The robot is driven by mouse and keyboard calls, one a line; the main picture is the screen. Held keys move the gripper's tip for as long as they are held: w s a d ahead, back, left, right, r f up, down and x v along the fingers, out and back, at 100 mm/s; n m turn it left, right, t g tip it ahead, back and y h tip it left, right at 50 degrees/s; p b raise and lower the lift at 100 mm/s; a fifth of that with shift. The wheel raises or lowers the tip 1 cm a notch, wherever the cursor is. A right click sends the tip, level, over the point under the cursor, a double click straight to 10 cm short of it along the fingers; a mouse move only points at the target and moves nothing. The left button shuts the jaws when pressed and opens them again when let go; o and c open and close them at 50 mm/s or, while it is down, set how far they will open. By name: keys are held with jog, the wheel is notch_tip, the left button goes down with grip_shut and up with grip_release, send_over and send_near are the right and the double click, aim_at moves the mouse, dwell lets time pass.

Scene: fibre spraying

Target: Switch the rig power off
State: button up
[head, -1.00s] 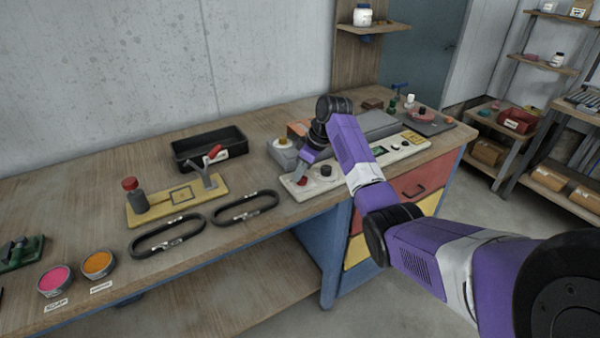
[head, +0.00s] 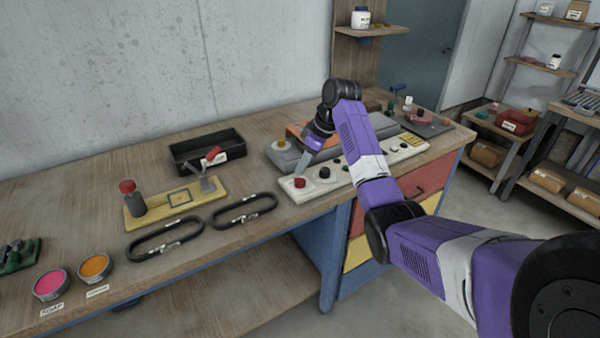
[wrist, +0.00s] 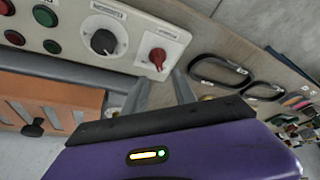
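A white control panel (head: 312,187) lies along the bench's front edge. A red rotary switch (head: 299,183) is at its left end; its red handle also shows in the wrist view (wrist: 157,56). A black knob (head: 324,173) sits to its right, with a dial plate around it in the wrist view (wrist: 104,42). My gripper (head: 303,162) is above and just behind the red switch, apart from it. In the wrist view my two grey fingers (wrist: 159,92) are spread with nothing between them. The switch's label is too small to read.
A grey unit with an orange part (head: 318,136) stands behind the panel, close to my gripper. Left are two black belt loops (head: 245,208), a yellow fixture (head: 165,205) with a red-handled lever, and a black tray (head: 195,150).

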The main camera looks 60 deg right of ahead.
jog(key=shift+v, duration=1.25)
jog(key=shift+w, duration=0.1)
